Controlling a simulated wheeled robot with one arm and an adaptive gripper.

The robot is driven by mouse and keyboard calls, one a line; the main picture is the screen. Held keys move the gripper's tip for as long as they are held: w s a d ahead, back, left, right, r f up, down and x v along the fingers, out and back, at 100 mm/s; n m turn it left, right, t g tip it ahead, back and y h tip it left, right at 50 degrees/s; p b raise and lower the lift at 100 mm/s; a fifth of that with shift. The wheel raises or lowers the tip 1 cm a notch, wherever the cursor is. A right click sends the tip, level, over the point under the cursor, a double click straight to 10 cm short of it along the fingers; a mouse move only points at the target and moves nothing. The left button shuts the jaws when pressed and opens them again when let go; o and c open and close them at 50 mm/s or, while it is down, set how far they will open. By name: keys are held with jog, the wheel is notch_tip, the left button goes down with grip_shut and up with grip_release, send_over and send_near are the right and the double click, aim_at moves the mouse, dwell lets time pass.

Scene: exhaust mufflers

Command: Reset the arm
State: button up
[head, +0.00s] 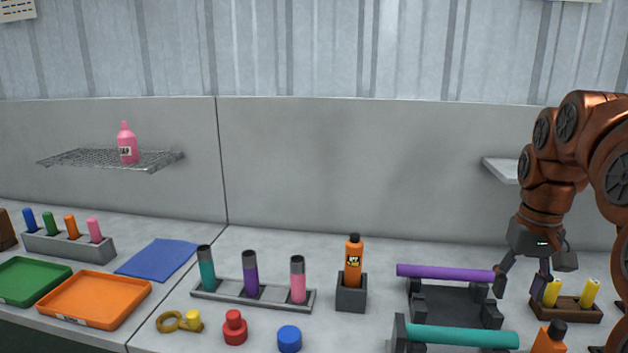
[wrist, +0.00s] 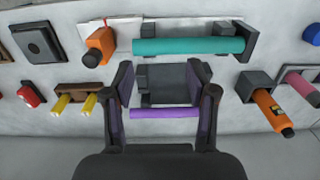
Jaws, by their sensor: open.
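My gripper (head: 520,288) is at the right in the head view, pointing down, its two dark fingers apart. In the wrist view the open fingers (wrist: 162,82) have only the bench scene between them. A purple tube (head: 445,272) lies across the back of a dark holder (head: 455,305); it also shows in the wrist view (wrist: 165,113). My left finger overlaps its right end in the head view; I cannot tell if they touch. A teal tube (head: 460,338) lies across the front, also in the wrist view (wrist: 188,46).
An orange bottle (head: 353,265) stands in a dark block. A rack (head: 230,291) holds three capped tubes. An orange tray (head: 95,298) is at left. A pale wall shelf (head: 500,170) is behind my arm.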

jog(key=s+a+f+p, duration=0.1)
jog(key=s+a+f, duration=0.2)
jog(key=s+a, duration=0.2)
jog(key=s+a+f+n+g+p, duration=0.1)
jog(key=s+a+f, duration=0.3)
jog(key=s, duration=0.8)
jog(key=s+a+f+n+p, duration=0.1)
jog(key=s+a+f, duration=0.3)
jog(key=s+a, duration=0.4)
jog(key=shift+s+a+g+p, duration=0.25)
jog(key=shift+s+g+p, duration=0.05)
jog(key=shift+p, duration=0.1)
jog(key=shift+d, duration=0.15)
